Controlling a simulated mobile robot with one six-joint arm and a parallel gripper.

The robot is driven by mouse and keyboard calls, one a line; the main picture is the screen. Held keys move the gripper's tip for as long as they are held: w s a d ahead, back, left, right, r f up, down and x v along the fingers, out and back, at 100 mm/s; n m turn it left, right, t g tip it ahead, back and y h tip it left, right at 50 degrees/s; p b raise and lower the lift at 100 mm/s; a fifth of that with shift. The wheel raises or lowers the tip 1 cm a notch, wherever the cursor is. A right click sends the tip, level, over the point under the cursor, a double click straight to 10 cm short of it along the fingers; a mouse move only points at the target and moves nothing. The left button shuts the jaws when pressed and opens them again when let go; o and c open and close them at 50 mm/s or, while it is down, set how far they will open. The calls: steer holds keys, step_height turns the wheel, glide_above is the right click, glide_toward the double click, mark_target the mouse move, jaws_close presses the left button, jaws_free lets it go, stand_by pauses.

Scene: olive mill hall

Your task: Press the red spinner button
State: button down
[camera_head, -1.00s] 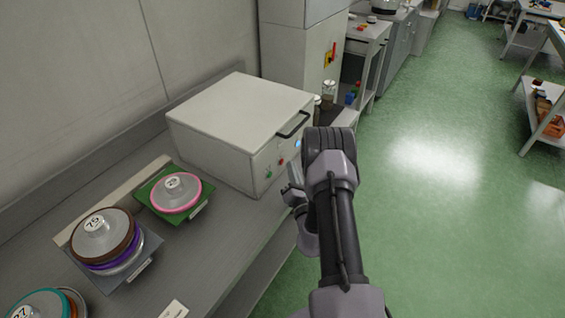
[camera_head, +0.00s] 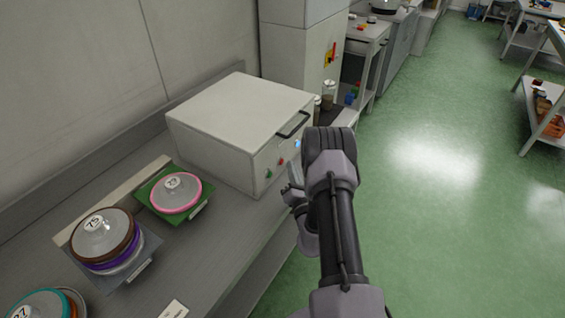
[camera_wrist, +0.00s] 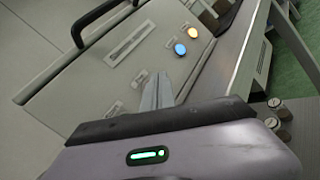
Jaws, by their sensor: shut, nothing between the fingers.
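The red button (camera_head: 281,161) is on the front face of a pale box-shaped machine (camera_head: 236,112), between a green button (camera_head: 268,173) and a blue light (camera_head: 298,144). My gripper (camera_head: 291,183) is partly behind my own arm, close in front of this face. In the wrist view my fingers (camera_wrist: 157,92) are together and empty, pointing at the machine's front panel (camera_wrist: 100,75). The blue light (camera_wrist: 180,49) shows just beyond the fingertips. I cannot see the red button in the wrist view; whether the fingertips touch the panel is unclear.
A black handle (camera_head: 293,125) sticks out above the buttons. On the grey bench (camera_head: 225,232) stand a green mat (camera_head: 150,205) with a pink-rimmed disc and a stack of numbered discs (camera_head: 103,235). Jars (camera_head: 328,92) stand behind the machine. Open green floor (camera_head: 440,220) lies right.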

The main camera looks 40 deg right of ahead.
steer(key=shift+w+a, duration=0.2)
steer(key=shift+w, duration=0.2)
steer(key=shift+w+a, duration=0.1)
steer(key=shift+w, duration=0.2)
stand_by(0.8)
steer(key=shift+s+d, duration=0.25)
steer(key=shift+s, duration=0.45)
steer(key=s, duration=0.1)
steer(key=s+d+b, duration=0.1)
steer(key=s, duration=0.1)
steer(key=s+d, duration=0.1)
steer(key=shift+s, duration=0.35)
stand_by(0.7)
